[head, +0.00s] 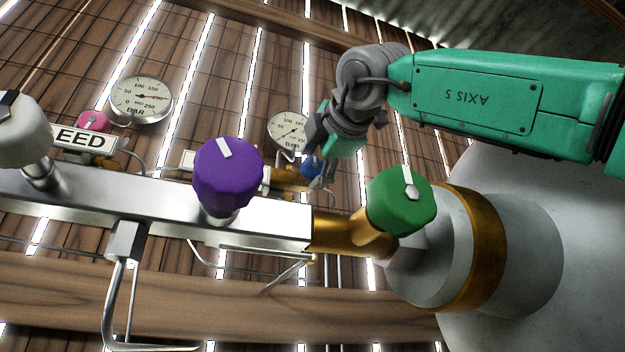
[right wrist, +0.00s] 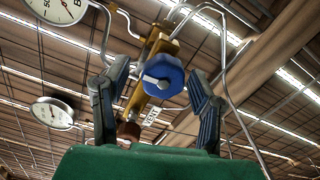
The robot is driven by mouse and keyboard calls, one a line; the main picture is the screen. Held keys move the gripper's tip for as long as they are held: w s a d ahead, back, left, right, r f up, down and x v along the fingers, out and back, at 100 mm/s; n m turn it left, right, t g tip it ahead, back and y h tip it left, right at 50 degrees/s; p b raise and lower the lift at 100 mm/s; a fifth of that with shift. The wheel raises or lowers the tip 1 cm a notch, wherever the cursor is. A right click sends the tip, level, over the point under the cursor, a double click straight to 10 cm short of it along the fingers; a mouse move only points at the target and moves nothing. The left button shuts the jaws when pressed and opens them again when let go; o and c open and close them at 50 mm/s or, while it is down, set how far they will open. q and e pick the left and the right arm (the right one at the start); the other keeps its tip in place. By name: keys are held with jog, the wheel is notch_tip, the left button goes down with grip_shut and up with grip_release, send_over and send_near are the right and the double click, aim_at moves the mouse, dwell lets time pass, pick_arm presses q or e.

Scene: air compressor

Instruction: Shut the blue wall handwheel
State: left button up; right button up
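The blue wall handwheel (right wrist: 168,76) has a white mark on its face and sits on a brass valve body (right wrist: 140,97) in the right wrist view. In the head view the blue handwheel (head: 311,168) is small and partly hidden by my right gripper (head: 318,165). In the right wrist view my right gripper (right wrist: 160,84) is open, with one dark finger on each side of the handwheel. Gaps show between the fingers and the wheel, and I see no contact. My left gripper is in neither view.
Gauges (head: 141,100) hang on the plank wall, one (head: 289,131) close to my right gripper. A pink knob (head: 93,122) is at left. Thin pipes run near the handwheel.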

jog(key=shift+d+f, duration=0.1)
jog(key=shift+d, duration=0.05)
jog(key=shift+s+d+f+b, duration=0.15)
jog(key=shift+s+d+b, duration=0.05)
jog(key=shift+s+b, duration=0.3)
jog(key=b+v, duration=0.2)
jog(key=v, duration=0.2)
jog(key=shift+s+a, duration=0.1)
jog(key=shift+a, duration=0.05)
jog(key=shift+s, duration=0.25)
